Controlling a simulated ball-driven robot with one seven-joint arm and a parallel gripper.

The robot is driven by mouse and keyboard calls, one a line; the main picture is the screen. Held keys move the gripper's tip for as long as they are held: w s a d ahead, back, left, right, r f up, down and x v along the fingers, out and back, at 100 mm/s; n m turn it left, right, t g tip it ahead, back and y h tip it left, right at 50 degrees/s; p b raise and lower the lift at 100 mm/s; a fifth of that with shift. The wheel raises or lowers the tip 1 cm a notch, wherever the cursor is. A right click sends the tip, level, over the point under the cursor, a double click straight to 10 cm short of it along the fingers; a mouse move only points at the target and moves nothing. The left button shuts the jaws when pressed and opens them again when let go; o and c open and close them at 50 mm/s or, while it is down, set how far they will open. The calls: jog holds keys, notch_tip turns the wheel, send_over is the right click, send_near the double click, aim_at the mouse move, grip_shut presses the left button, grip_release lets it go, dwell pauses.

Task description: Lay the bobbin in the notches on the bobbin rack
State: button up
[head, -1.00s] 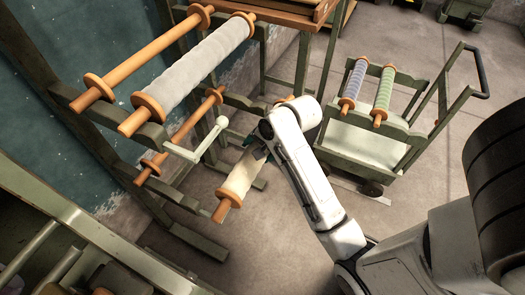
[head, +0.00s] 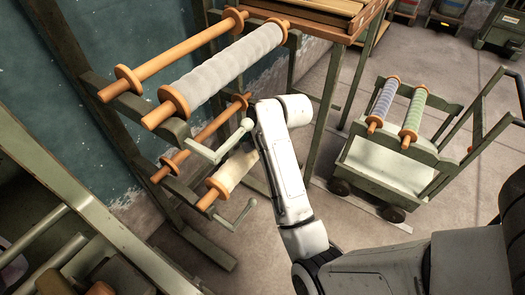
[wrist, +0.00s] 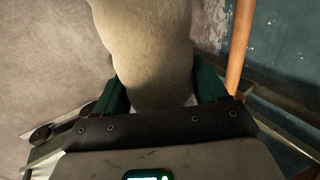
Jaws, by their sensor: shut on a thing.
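The bobbin (head: 235,170), wound in cream yarn with an orange flange and spindle end, lies along the lower arms of the bobbin rack (head: 185,128). It is beside a bare orange bobbin (head: 205,132) on that lower level. Its near end is close to the lower green arm; I cannot tell if it rests in the notches. Its far end is hidden behind my arm. In the wrist view the cream winding (wrist: 150,40) stands between the green fingers of my gripper (wrist: 160,88), which is shut on it. My gripper is hidden in the head view.
The rack's upper level holds a bare orange bobbin (head: 180,52) and a grey-wound bobbin (head: 225,68). Pale crank handles (head: 240,215) stick out at its near end. A green cart (head: 385,165) with two wound bobbins stands right. Open floor lies between.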

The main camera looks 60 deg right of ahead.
jog(key=shift+w+a+f, duration=0.1)
jog(key=shift+w+f, duration=0.1)
jog(key=shift+w, duration=1.2)
jog(key=shift+w+f, duration=0.15)
jog(key=shift+w, duration=1.25)
jog(key=shift+p, duration=0.45)
jog(key=shift+f+b, duration=0.3)
jog(key=shift+f, duration=1.05)
jog(key=shift+f+p, duration=0.5)
jog(key=shift+f, duration=0.05)
jog(key=o, duration=1.5)
jog(key=shift+s+f, duration=0.1)
